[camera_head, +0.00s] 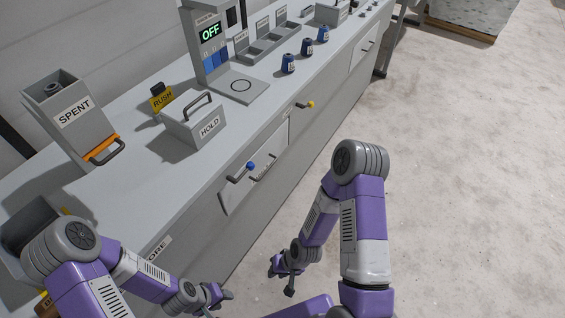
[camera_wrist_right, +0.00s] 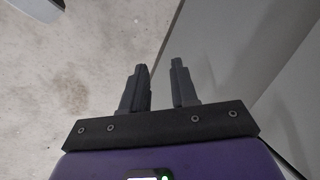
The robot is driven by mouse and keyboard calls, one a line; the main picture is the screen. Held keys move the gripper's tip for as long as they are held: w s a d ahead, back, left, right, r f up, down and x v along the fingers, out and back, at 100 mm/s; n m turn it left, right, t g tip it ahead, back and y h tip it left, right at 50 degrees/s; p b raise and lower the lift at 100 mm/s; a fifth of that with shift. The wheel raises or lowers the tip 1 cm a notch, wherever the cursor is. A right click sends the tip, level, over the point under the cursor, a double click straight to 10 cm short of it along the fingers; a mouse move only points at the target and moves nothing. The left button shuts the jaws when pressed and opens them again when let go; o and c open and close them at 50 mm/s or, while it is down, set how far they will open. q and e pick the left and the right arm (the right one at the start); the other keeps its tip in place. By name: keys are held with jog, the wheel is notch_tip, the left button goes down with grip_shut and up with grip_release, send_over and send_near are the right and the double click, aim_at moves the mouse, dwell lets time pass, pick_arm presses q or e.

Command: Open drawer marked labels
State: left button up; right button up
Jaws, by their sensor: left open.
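Drawer fronts are set in the grey counter's front side. The near drawer (camera_head: 236,193) has dark handles and a blue knob (camera_head: 250,166). Another drawer (camera_head: 300,122) beyond it has a yellow knob (camera_head: 310,104). Both look closed. Their small markings are too small to read, so I cannot tell which is marked labels. My left gripper (camera_head: 221,296) is open, low in front of the counter's near end. My right gripper (camera_head: 281,281) is open and empty, below and right of the near drawer; its parted fingers also show in the right wrist view (camera_wrist_right: 160,88).
A further drawer (camera_head: 362,54) is at the far end. Floor (camera_head: 450,190) right of the counter is clear.

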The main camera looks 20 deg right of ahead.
jog(key=w+d+m+t, duration=0.2)
jog(key=w+t, duration=0.1)
jog(key=w, duration=0.7)
jog(key=m+t+y+p, duration=0.1)
jog(key=m+t+y, duration=0.4)
jog(key=t, duration=0.3)
send_near(268, 168)
jog(key=w+a+f, duration=0.1)
jog(key=w+a, duration=0.1)
jog(key=b+x, duration=0.1)
jog(key=x, duration=0.6)
jog(key=shift+w+f, duration=0.1)
grip_shut()
